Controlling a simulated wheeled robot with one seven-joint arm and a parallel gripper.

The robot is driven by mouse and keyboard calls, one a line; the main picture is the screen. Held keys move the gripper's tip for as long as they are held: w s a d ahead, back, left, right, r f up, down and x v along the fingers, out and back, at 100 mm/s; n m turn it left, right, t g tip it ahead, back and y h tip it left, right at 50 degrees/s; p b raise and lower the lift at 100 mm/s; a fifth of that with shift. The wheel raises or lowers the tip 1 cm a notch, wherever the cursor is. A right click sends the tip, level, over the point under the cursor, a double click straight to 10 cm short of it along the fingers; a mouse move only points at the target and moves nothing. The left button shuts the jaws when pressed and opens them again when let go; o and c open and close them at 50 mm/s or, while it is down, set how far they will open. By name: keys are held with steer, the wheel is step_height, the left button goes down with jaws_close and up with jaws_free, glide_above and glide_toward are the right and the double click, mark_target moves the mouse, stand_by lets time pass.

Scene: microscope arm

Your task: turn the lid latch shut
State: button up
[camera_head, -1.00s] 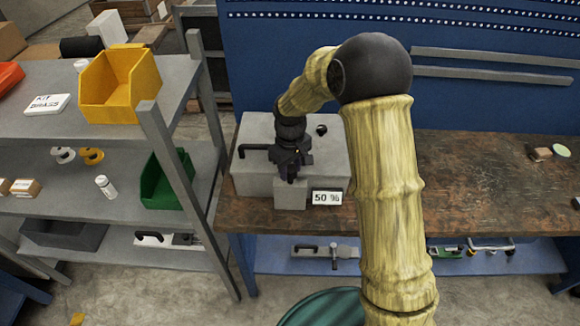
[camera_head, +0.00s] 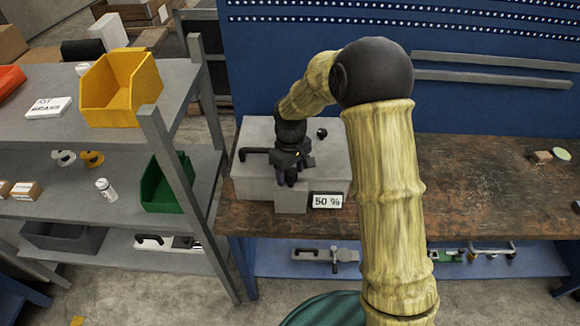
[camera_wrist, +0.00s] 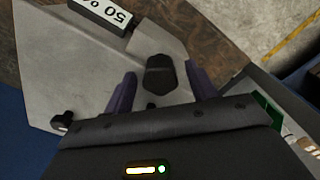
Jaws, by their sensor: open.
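The grey box (camera_head: 325,165) stands on the workbench, with a block jutting out at its front. A short dark piece, apparently the lid latch (camera_wrist: 160,74), shows on the box top in the wrist view. My gripper (camera_wrist: 161,88) is open, with one purple finger on each side of this dark piece and a gap visible on both sides. In the head view my gripper (camera_head: 288,177) is over the front of the box and hides the latch. Whether the fingertips are level with the latch is unclear.
A "50 %" sign (camera_head: 327,201) sits at the box's front right. A black knob (camera_head: 322,134) and a black handle (camera_head: 255,153) are on the box. A shelf rack with a yellow bin (camera_head: 118,90) stands left. The workbench (camera_head: 480,190) is mostly clear on the right.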

mark_target(291, 171)
step_height(291, 171, up, 17)
steer(key=b, duration=0.2)
steer(key=shift+r, duration=0.2)
stand_by(0.5)
steer(key=s+d+f+m+t, duration=0.1)
steer(key=s+d+f+m, duration=0.3)
steer(key=s+d, duration=0.3)
steer(key=s+d+f+m+t, duration=0.1)
steer(key=s+d+f+m, duration=0.3)
steer(key=s+d+f, duration=0.3)
steer(key=s+d, duration=0.1)
steer(key=s, duration=0.3)
steer(key=shift+s+d+m+t, duration=0.15)
steer(key=shift+m+t, duration=0.15)
steer(key=shift+m, duration=0.1)
stand_by(1.2)
